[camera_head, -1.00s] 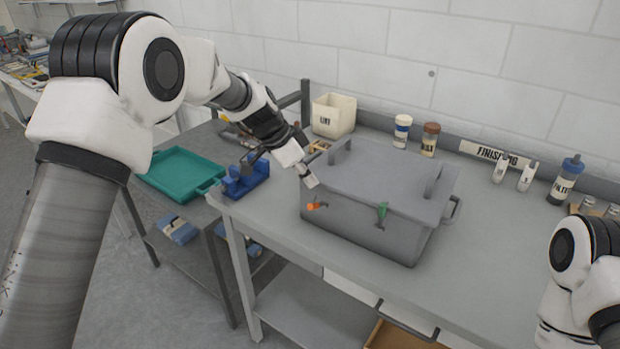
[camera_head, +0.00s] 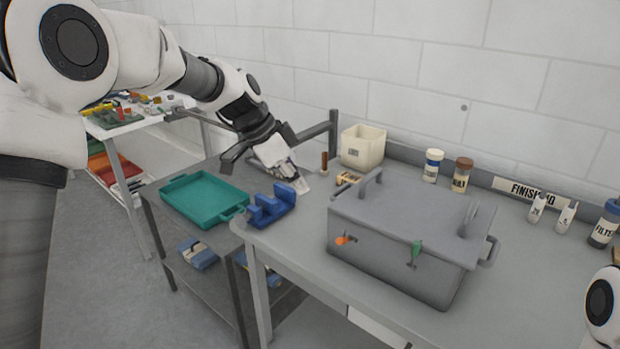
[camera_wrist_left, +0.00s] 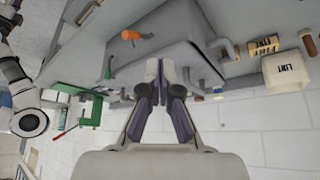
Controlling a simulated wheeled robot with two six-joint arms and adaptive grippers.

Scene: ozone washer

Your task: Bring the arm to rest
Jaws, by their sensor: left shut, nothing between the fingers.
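My left arm reaches in from the left in the head view. Its gripper (camera_head: 302,188) is shut and empty, just left of the grey lidded box and behind the blue holder. In the left wrist view the shut fingers (camera_wrist_left: 160,72) point toward the grey box. The box (camera_head: 395,245) stands on the bench with its lid on, and has an orange knob (camera_head: 345,240) and a green knob (camera_head: 416,250) on its front. Only a white joint of my right arm (camera_head: 604,305) shows at the right edge; its gripper is out of view.
A blue holder (camera_head: 270,207) sits at the bench's left end, beside a teal tray (camera_head: 205,200) on a lower table. A cream lint bin (camera_head: 362,147), jars (camera_head: 432,165) and bottles line the back wall.

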